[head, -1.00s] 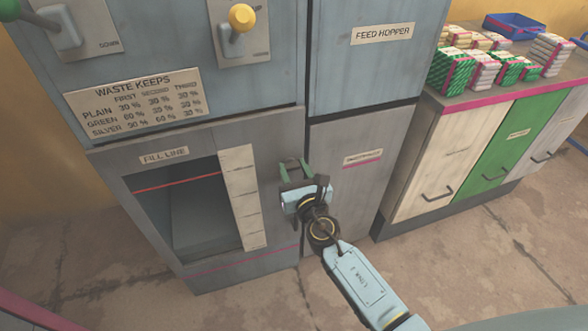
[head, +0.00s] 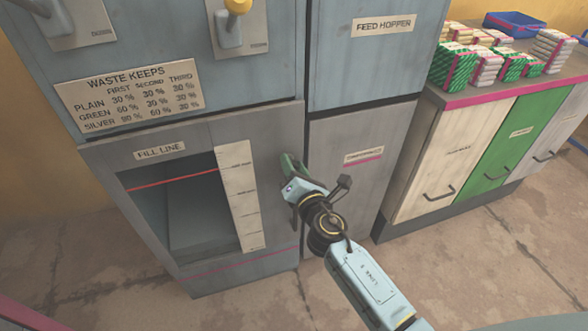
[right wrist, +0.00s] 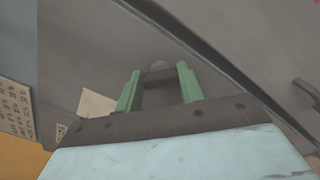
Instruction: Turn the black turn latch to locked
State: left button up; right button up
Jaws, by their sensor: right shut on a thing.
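My right gripper (head: 290,165) reaches the grey lower front of the machine, just right of the window with the fill line. Its green fingers also show in the right wrist view (right wrist: 159,88). They are shut on a small dark rounded piece, the turn latch (right wrist: 158,68), which shows only in part between the fingertips. In the head view the gripper hides the latch. The gripper is rolled so that its fingers overlap in the head view. I cannot read whether the latch stands at locked. My left gripper is not in view.
The fill window (head: 190,215) is left of my gripper, with a paper scale (head: 240,195) along its right side. A labelled grey panel (head: 355,185) is to the right. A counter (head: 500,90) with stacked packs and a blue tray (head: 515,24) stands farther right.

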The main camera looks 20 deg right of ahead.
jog(key=m+b, duration=0.1)
jog(key=m, duration=0.6)
jog(key=shift+d+f, duration=0.1)
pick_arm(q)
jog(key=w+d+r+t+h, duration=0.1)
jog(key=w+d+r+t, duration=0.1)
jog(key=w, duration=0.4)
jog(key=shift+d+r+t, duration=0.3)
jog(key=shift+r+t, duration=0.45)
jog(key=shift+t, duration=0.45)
pick_arm(e)
jog(key=shift+m, duration=1)
jog(key=o, duration=1)
